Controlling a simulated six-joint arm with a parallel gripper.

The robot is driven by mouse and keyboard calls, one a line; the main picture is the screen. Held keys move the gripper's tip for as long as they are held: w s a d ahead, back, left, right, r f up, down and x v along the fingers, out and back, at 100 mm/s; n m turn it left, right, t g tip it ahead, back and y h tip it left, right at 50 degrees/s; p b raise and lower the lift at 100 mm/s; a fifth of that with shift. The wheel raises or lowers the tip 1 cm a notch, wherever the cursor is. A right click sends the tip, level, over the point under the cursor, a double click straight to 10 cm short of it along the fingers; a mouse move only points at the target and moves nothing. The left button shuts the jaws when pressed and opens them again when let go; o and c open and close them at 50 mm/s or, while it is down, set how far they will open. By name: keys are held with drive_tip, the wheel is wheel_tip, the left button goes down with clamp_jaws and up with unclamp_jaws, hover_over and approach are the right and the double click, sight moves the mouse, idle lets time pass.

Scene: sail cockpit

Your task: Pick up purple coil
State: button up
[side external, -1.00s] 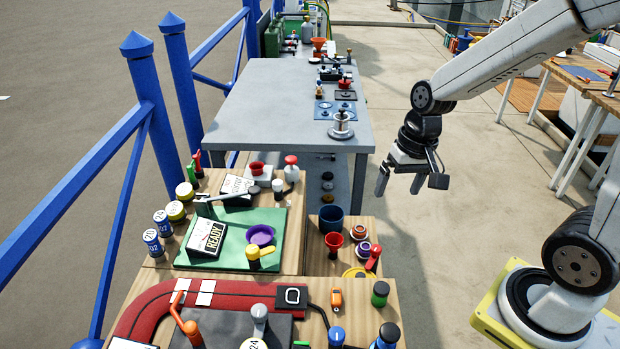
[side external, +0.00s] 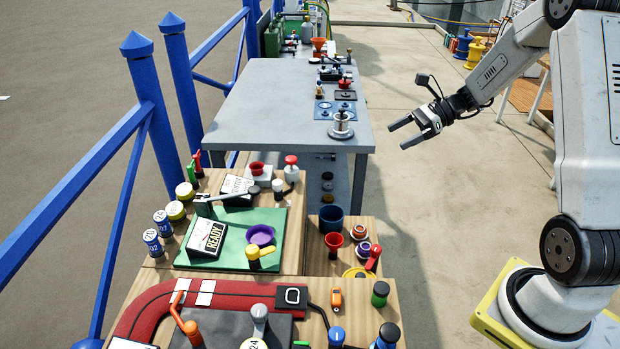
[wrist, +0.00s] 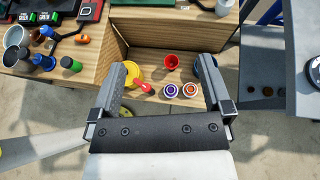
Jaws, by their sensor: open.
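The purple coil (side external: 362,250) is a small ring with a pale centre on the lower wooden shelf in the side view. It also shows in the wrist view (wrist: 171,90), between my fingers in the picture and beyond them. My gripper (side external: 398,137) is open and empty, in the air to the right of the grey table's near end. Its two fingers (wrist: 163,72) are wide apart in the wrist view. It is well clear of the coil.
An orange coil (wrist: 190,90) lies close beside the purple one. A red cup (side external: 333,240), a blue pot (side external: 331,218), a red-handled item (side external: 373,257) and a yellow coil (side external: 358,273) crowd the same shelf. A purple bowl (side external: 261,235) sits on a green mat. The grey table (side external: 260,110) stands behind.

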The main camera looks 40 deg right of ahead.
approach(368, 245)
drive_tip(key=x, duration=0.5)
drive_tip(key=shift+r, duration=0.15)
drive_tip(key=shift+a, duration=0.1)
drive_tip(key=shift+x, duration=1.3)
drive_tip(key=shift+f+x, duration=0.25)
drive_tip(key=shift+x, duration=2.35)
drive_tip(key=shift+s, duration=0.1)
drive_tip(key=c, duration=1.3)
drive_tip(key=shift+r, duration=0.15)
drive_tip(key=shift+c, duration=0.2)
